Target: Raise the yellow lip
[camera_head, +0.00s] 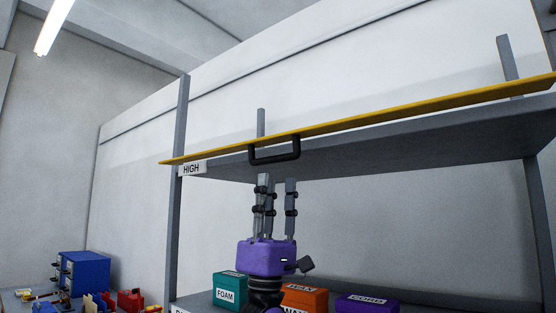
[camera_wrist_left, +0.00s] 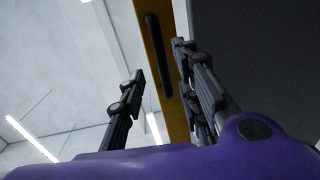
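The yellow lip (camera_head: 380,115) runs along the front edge of the high grey shelf, which carries a "HIGH" label. It lies roughly level along that edge. A black handle (camera_head: 275,154) hangs below it. My left gripper (camera_head: 276,180) points up just below the handle, with its fingers apart and nothing between them. In the left wrist view, the yellow lip (camera_wrist_left: 177,95) and the black handle (camera_wrist_left: 158,55) show beyond the open fingers (camera_wrist_left: 160,75). I cannot tell whether a fingertip touches the handle. My right gripper is not in view.
On the lower shelf stand a teal "FOAM" box (camera_head: 226,295), an orange box (camera_head: 304,297) and a purple box (camera_head: 367,303). Grey posts (camera_head: 180,130) hold the shelf. A blue cabinet (camera_head: 84,273) and red bins (camera_head: 130,300) stand at lower left.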

